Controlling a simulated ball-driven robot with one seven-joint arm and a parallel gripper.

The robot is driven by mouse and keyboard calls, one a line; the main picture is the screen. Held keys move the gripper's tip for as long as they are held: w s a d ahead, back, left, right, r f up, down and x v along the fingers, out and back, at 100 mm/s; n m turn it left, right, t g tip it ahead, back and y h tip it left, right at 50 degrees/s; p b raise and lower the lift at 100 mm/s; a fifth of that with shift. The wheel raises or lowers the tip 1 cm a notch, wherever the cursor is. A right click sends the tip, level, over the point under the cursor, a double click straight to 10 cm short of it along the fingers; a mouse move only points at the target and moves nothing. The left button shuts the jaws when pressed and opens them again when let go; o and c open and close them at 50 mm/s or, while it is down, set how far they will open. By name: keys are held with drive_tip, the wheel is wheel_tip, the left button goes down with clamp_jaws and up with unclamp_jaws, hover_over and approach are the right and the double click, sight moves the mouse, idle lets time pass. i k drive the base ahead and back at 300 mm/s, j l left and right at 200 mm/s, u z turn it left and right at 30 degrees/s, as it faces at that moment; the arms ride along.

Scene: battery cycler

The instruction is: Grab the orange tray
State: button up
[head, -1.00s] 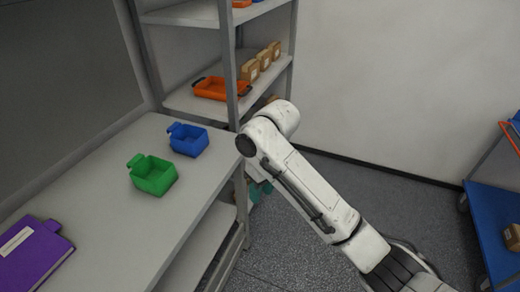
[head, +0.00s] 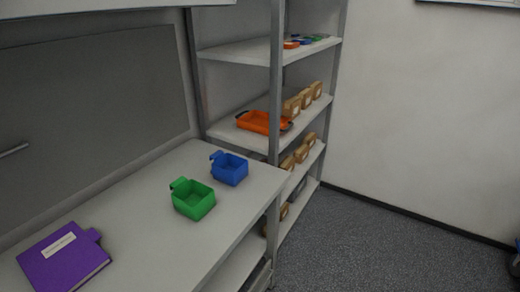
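The orange tray (head: 256,122) sits on a middle shelf of the grey shelving unit (head: 276,75). It has dark handles at its ends, and a shelf post partly hides its right part. My gripper is not in view, and most of my arm is out of the picture too.
A workbench (head: 150,205) at the left holds a blue bin (head: 229,168), a green bin (head: 193,199) and a purple binder (head: 63,258). Small cardboard boxes (head: 305,99) stand right of the tray. Grey floor (head: 350,240) is open at the right.

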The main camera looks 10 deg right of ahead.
sight(256, 121)
drive_tip(key=i+l+u, duration=0.1)
drive_tip(key=u, duration=0.3)
drive_tip(key=l+u, duration=0.35)
drive_tip(key=i+l+u, duration=0.1)
drive_tip(key=u, duration=0.3)
drive_tip(key=l+u, duration=0.2)
drive_tip(key=l, duration=0.45)
drive_tip(key=l+u, duration=0.2)
drive_tip(key=l, duration=0.4)
drive_tip(key=l+u, duration=0.2)
drive_tip(key=l, duration=0.45)
drive_tip(key=k+l+u, duration=0.2)
drive_tip(key=l, duration=0.4)
